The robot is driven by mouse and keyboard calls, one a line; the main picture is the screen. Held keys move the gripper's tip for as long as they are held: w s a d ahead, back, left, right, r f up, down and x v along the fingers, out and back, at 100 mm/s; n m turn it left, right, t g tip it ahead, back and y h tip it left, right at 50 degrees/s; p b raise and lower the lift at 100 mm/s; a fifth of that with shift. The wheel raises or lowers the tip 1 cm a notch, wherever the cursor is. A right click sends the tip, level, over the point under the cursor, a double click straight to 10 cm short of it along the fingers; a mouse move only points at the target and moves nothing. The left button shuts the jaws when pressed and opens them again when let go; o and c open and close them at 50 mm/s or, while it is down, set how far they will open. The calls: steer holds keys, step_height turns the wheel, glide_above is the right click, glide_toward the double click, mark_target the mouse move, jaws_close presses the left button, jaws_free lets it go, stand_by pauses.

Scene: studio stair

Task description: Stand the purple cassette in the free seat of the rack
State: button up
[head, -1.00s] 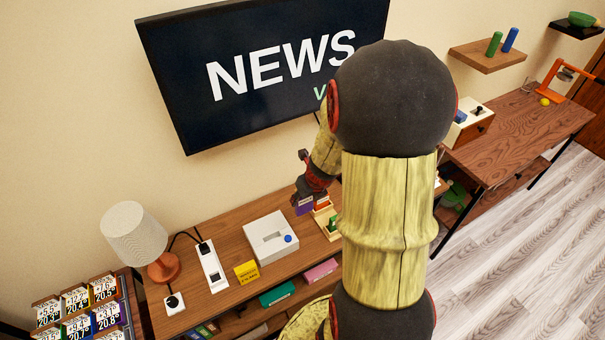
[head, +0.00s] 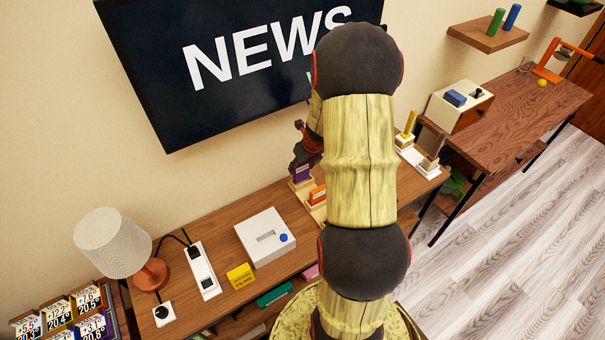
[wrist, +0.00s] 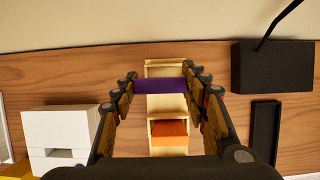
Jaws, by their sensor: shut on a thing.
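The purple cassette (head: 302,173) is between the fingers of my gripper (head: 304,161), which is shut on it. In the wrist view the cassette (wrist: 160,86) spans crosswise between the fingertips (wrist: 161,80). The pale wooden rack (head: 296,187) is directly below; it also shows in the wrist view (wrist: 166,64). An orange cassette (head: 317,194) sits in the rack's nearer part and shows in the wrist view too (wrist: 170,132). The purple cassette is over the rack's far part. I cannot tell whether its lower edge is in the seat or just above it. My arm hides part of the rack.
A white box with a blue button (head: 266,238) stands left of the rack. In the wrist view, black objects (wrist: 272,66) lie to the right. The wall and TV are close behind.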

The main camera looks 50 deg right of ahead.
mark_target(302, 171)
steer(key=shift+w+d+f, duration=0.3)
steer(key=shift+d+f, duration=0.25)
steer(key=shift+f, duration=0.15)
steer(key=shift+w+d+f+b, duration=0.1)
steer(key=shift+d+f+b, duration=0.05)
steer(key=shift+f+b, duration=0.65)
steer(key=shift+w+d+f+b, duration=0.1)
steer(key=shift+f+b, duration=0.35)
steer(key=shift+f, duration=0.55)
steer(key=shift+f, duration=0.15)
steer(key=o, duration=1.2)
steer(key=shift+c, duration=0.2)
